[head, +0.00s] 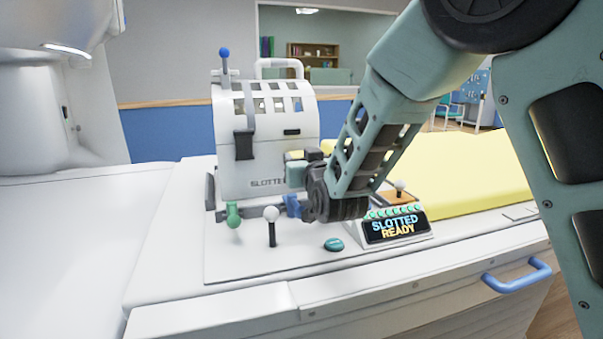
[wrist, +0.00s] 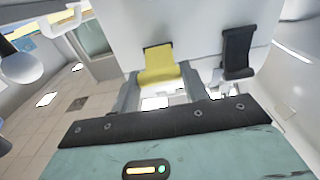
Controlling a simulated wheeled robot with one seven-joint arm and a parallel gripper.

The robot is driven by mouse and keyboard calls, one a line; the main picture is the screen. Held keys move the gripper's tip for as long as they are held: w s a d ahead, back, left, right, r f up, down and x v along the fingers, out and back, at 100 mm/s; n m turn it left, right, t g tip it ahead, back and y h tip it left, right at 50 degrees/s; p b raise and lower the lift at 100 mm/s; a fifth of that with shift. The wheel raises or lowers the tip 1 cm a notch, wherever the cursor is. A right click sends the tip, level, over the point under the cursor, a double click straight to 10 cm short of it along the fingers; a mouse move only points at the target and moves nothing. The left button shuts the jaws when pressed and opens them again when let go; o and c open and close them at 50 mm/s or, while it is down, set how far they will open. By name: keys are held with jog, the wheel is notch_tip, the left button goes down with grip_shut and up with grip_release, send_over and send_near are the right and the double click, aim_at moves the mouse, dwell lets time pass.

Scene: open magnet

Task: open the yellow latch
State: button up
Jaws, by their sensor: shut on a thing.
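The yellow latch (wrist: 160,66) shows in the wrist view on the white face of the slotted box (head: 266,150). My gripper (wrist: 161,84) is at this latch, with one grey finger on each side of it, and is shut on it. The contact at the fingertips is partly hidden. In the head view my gripper (head: 297,172) is against the right front of the box, and the latch is mostly hidden there. A black latch (wrist: 238,52) sits beside the yellow one; in the head view it is on the box's left front (head: 243,144).
Several small levers stand before the box: a green one (head: 233,214), a white-knobbed one (head: 271,215) and a blue one (head: 292,206). A teal button (head: 334,244) and a display (head: 394,226) reading "SLOTTED READY" are to the right. A yellow pad (head: 465,175) lies behind.

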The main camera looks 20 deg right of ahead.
jog(key=shift+f+b, duration=0.15)
jog(key=shift+b, duration=0.3)
jog(key=o, duration=1.4)
jog(key=shift+c, duration=0.2)
jog(key=shift+s, duration=0.1)
jog(key=s+f+b, duration=0.1)
jog(key=s+b, duration=0.9)
jog(key=s, duration=0.7)
jog(key=shift+f, duration=0.2)
jog(key=shift+c, duration=0.4)
